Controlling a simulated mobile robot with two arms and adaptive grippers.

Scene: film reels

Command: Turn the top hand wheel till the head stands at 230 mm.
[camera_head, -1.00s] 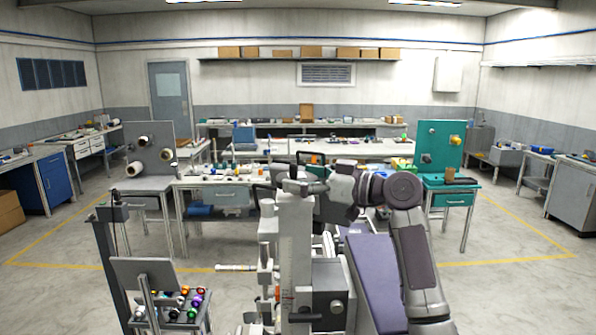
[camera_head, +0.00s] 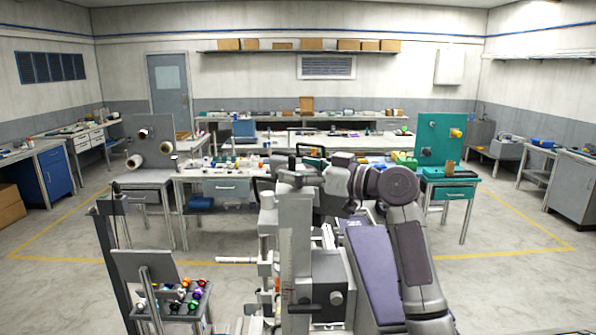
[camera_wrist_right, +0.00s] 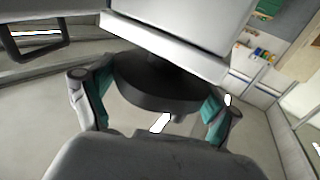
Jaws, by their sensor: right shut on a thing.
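The grey milling-type machine with a tall column (camera_head: 295,240) stands right in front of me. The dark round top hand wheel (camera_wrist_right: 160,84) is close in the right wrist view, under a pale block of the machine. My right gripper (camera_wrist_right: 160,98) has its teal-padded fingers on either side of the wheel's rim, shut on it. In the head view my right gripper (camera_head: 306,175) is at the top of the column, where my own arm partly hides the wheel. The scale on the column is too small to read. My left gripper is not in view.
A stand with a grey panel (camera_head: 145,268) and a tray of coloured knobs (camera_head: 185,297) is at the lower left. A pale rod (camera_head: 236,260) sticks out left of the machine. Benches with a teal panel (camera_head: 439,140) stand behind.

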